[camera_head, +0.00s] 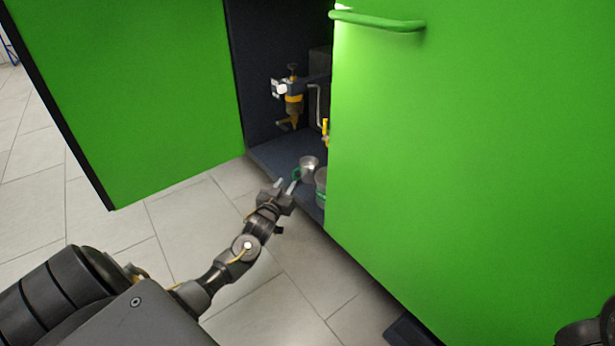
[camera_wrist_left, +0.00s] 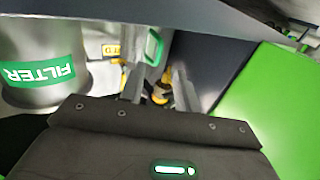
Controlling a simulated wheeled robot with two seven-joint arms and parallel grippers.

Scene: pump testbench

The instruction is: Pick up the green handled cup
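The green handled cup (camera_head: 309,162) is a small metallic cup on the dark cabinet floor, just inside the opening. Its green handle (camera_head: 296,173) faces my left gripper (camera_head: 286,185). The gripper is open and empty at the cabinet's front edge, close to the handle. In the left wrist view the green handle (camera_wrist_left: 154,47) lies ahead of the gap between the two fingers (camera_wrist_left: 158,84). I cannot tell whether either finger touches it. My right gripper is out of view.
A larger metallic container with a green FILTER label (camera_wrist_left: 40,72) stands beside the cup, partly behind the green right door (camera_head: 460,150). The green left door (camera_head: 130,90) stands open. A yellow and black fitting (camera_head: 292,98) is mounted inside.

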